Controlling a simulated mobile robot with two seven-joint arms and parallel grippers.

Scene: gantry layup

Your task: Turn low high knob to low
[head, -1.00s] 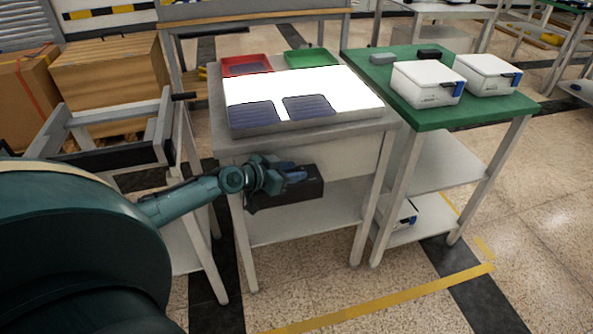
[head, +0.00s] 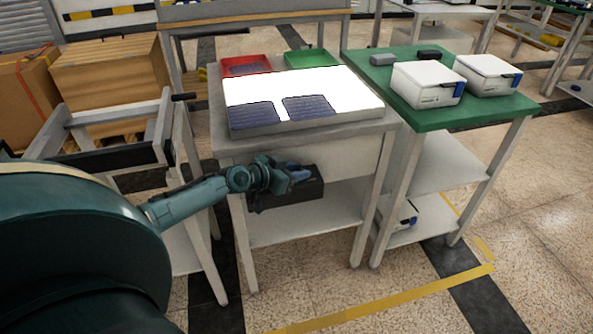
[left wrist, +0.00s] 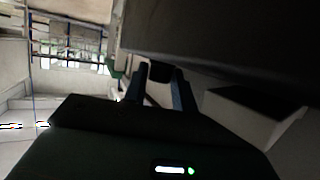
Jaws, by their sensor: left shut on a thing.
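A dark control box (head: 312,188) hangs under the front of the light table. My left gripper (head: 302,174) is at the front of this box. In the left wrist view the two blue fingers of the left gripper (left wrist: 160,84) are shut on a small black knob (left wrist: 160,71), which sticks out below a dark face of the box (left wrist: 220,45). The knob is hidden behind the gripper in the head view, and I cannot read its setting or any low or high marks. My right gripper is in neither view.
The light table (head: 225,140) has a bright lit top with two dark panels on it. A red tray (head: 232,73) and a green tray (head: 320,53) lie at its back. A green-topped table (head: 430,115) with white boxes stands to the right. A grey cart frame (head: 110,112) stands left.

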